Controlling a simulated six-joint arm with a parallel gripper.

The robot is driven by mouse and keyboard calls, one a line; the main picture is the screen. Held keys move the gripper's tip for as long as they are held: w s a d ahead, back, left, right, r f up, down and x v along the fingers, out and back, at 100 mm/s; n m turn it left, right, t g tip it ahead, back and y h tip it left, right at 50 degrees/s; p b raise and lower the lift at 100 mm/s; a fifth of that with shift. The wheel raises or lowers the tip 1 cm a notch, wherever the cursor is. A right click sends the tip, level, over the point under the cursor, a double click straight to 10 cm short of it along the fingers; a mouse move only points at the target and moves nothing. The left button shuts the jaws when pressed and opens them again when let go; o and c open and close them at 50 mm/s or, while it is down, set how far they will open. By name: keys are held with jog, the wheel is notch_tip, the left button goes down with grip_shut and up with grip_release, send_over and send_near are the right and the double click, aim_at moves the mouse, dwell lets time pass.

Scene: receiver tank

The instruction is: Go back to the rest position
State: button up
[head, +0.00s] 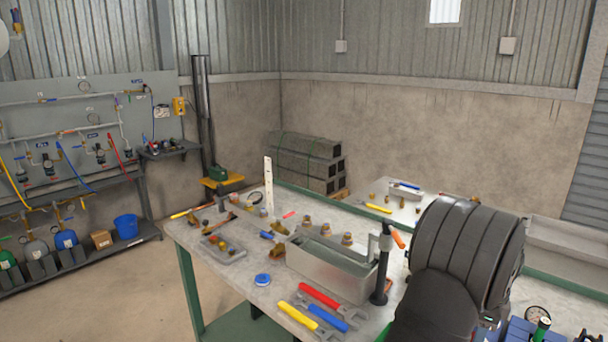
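My gripper does not show in the head view. A large dark, ribbed, rounded shape fills the right foreground; it looks like part of my own arm and hides part of the bench behind it. The task names no object. The grey workbench (235,290) stands in front of me on green legs. A grey metal toolbox (328,272) sits on it, left of the dark shape. A black upright post (380,272) with an orange-handled part on top stands at the toolbox's right end.
Red (318,296), blue (329,317) and yellow (298,315) handled tools lie at the bench's front. A blue tape roll (262,280), a small parts tray (223,250) and several brass fittings lie further left. A pressure gauge (537,315) is at lower right. Floor left of the bench is open.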

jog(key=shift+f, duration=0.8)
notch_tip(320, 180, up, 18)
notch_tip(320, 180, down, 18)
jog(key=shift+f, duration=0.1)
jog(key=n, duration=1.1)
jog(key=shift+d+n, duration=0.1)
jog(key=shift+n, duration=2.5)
